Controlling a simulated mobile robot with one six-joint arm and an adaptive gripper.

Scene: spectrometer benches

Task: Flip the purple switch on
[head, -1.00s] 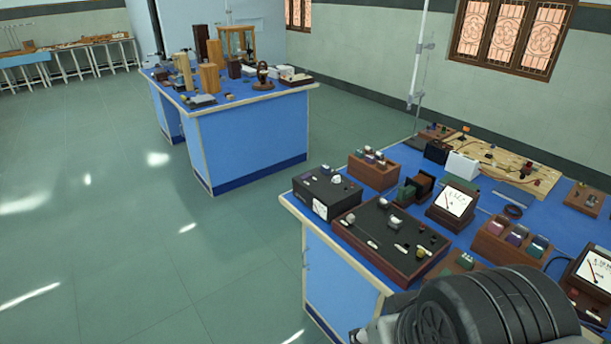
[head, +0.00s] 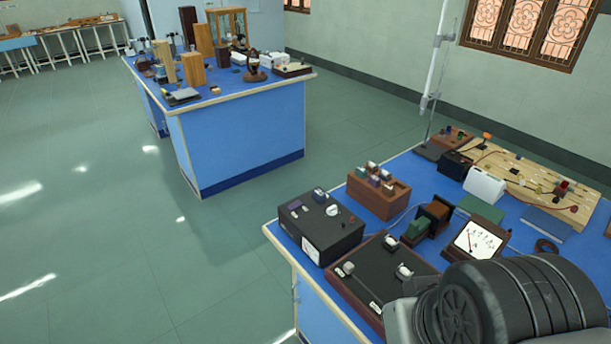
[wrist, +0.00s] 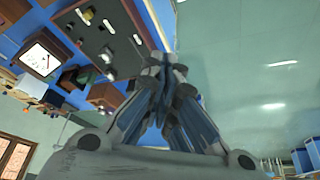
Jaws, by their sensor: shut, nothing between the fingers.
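A black box (head: 345,232) with a white meter on its front stands at the near left corner of the blue bench in the head view. A small purple piece (head: 295,206), which looks like a switch, sits on its top left; its on or off position is too small to tell. A dark blue and white piece (head: 319,195) and a white knob (head: 332,210) are beside it. My gripper (wrist: 165,62) shows in the wrist view, fingers together and empty, pointing past the edge of a dark panel (wrist: 88,42). The head view does not show the gripper.
A wooden-sided panel (head: 372,272) and a tilted meter (head: 478,240) stand close to the box. A brown block with several coloured pieces (head: 378,204) is behind it. Another blue bench (head: 245,140) stands farther back, with open floor (head: 110,240) at left.

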